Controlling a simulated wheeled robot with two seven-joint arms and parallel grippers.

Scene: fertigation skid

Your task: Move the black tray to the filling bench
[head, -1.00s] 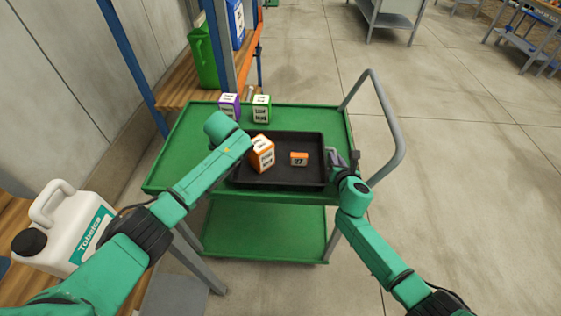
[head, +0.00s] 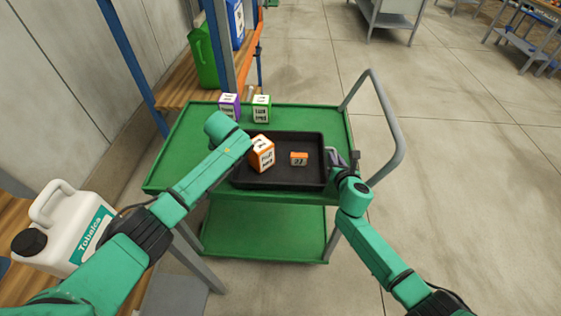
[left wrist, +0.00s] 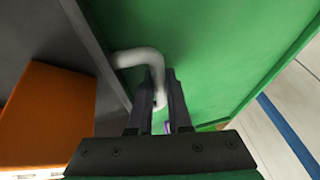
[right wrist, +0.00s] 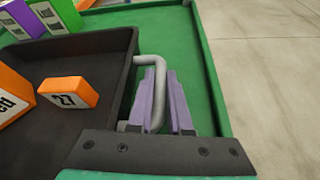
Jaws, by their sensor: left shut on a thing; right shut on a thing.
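The black tray (head: 290,178) rests on the top shelf of the green cart (head: 180,150). It holds an orange-and-white box (head: 262,153) and a small orange block (head: 299,158). My left gripper (left wrist: 162,92) is shut on the grey handle (left wrist: 140,58) at the tray's left side; in the head view my own arm hides it. My right gripper (head: 347,168) is at the tray's right side. In the right wrist view its purple-grey fingers (right wrist: 163,92) are shut on the other grey handle (right wrist: 152,62). I cannot identify the filling bench for sure.
A purple-and-white box (head: 229,105) and a green-and-white box (head: 261,108) stand behind the tray on the cart. A grey push handle (head: 390,130) rises at the cart's right. A white jug (head: 65,225) stands at the left. Open floor (head: 470,200) lies to the right.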

